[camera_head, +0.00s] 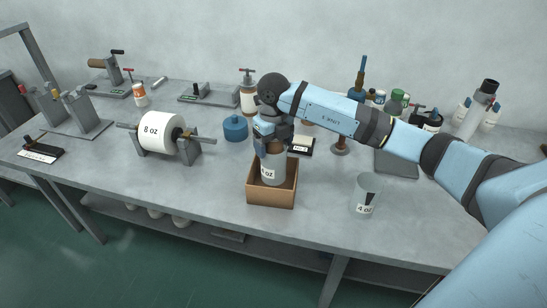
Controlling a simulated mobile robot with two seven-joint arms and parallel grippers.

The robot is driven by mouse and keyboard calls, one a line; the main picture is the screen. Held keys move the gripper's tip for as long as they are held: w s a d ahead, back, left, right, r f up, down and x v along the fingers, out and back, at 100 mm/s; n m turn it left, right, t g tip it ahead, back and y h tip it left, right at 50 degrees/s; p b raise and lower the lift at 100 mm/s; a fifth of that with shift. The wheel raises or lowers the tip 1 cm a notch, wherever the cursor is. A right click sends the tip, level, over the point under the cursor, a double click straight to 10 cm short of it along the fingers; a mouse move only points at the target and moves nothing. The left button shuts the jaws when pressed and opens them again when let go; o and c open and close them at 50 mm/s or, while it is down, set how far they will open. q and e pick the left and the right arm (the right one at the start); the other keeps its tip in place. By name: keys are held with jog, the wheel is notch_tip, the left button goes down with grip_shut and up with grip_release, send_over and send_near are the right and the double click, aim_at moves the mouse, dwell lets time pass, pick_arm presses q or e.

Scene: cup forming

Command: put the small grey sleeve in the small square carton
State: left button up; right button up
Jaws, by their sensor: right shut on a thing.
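The small grey sleeve (272,171), with a "4 oz" label, is held upright in my right gripper (270,150). The gripper is shut on its upper part and points down. The small square carton (271,196) is brown, open at the top, and stands near the front edge of the table. The sleeve is within the outline of the carton's opening, its lower end close to the front wall. I cannot tell whether its base touches the carton floor. My left gripper is not in view.
A clear grey cup with a "4 oz" label (364,196) stands right of the carton. An "8 oz" roll on a stand (159,133) is to the left, and a blue round container (235,129) is behind. Bottles and tools line the back. The table front between carton and cup is clear.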

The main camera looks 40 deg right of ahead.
notch_tip(320, 180, down, 5)
jog(key=shift+r, duration=0.2)
jog(key=shift+f, duration=0.35)
